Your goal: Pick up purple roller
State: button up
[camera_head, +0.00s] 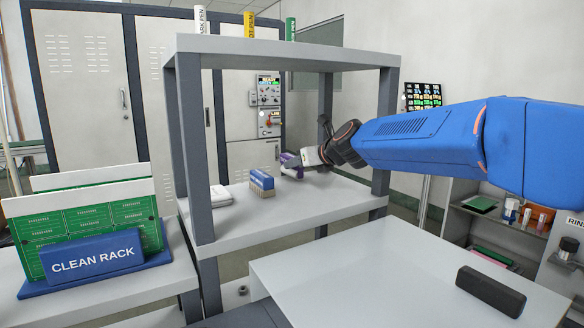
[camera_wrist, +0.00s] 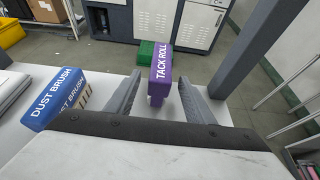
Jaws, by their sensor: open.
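The purple roller (camera_wrist: 160,68), labelled "TACK ROLL", stands on the white shelf in the wrist view, between the two fingers of my gripper (camera_wrist: 158,97). The gripper is open, with a finger on either side of the roller and gaps visible beside it. In the head view the roller (camera_head: 289,159) is a small purple shape at the tip of my gripper (camera_head: 300,159), partly hidden by it. Contact between the fingers and the roller cannot be made out.
A blue dust brush (camera_wrist: 57,98) stands just left of the gripper on the shelf (camera_head: 330,200). White folded cloths (camera_head: 212,195) lie further left. Grey posts (camera_head: 384,130) frame the shelf. A clean rack (camera_head: 95,255) with green boards stands at left; a black block (camera_head: 490,290) lies on the front table.

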aim_at(292, 156)
jog(key=shift+x, duration=2.9)
jog(key=shift+a+r, duration=0.1)
jog(key=shift+r, duration=0.1)
jog(key=shift+c, duration=0.2)
jog(key=c, duration=1.1)
jog(key=shift+r, duration=0.1)
notch_tip(292, 156, up, 10)
jog(key=shift+f, duration=0.1)
